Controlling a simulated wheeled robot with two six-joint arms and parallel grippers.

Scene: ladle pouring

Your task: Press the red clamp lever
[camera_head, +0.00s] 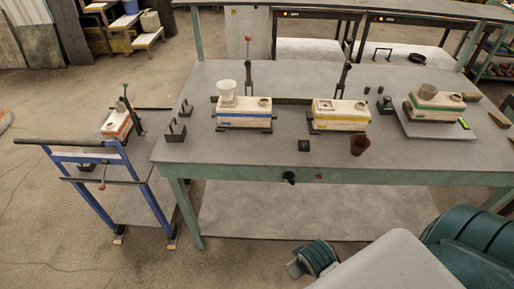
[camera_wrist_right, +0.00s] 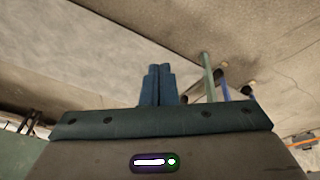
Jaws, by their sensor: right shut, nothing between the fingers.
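A tall dark lever with a red knob (camera_head: 248,38) stands upright behind the blue-striped mould box (camera_head: 244,113) on the grey table (camera_head: 300,165). A second dark lever (camera_head: 344,76) stands behind the yellow-striped box (camera_head: 340,115); its knob colour is too small to tell. A green-knobbed lever (camera_head: 125,86) rises on the blue cart (camera_head: 98,158) at the left, with a small red knob (camera_head: 102,184) low on its front. In the right wrist view my right gripper (camera_wrist_right: 159,68) is shut and empty, away from the levers. My left gripper is not in view.
A green-striped box (camera_head: 435,106) sits on a pale plate at the right. A brown cup (camera_head: 359,145) and small dark block (camera_head: 304,145) stand near the table's front. The table's front left is mostly clear.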

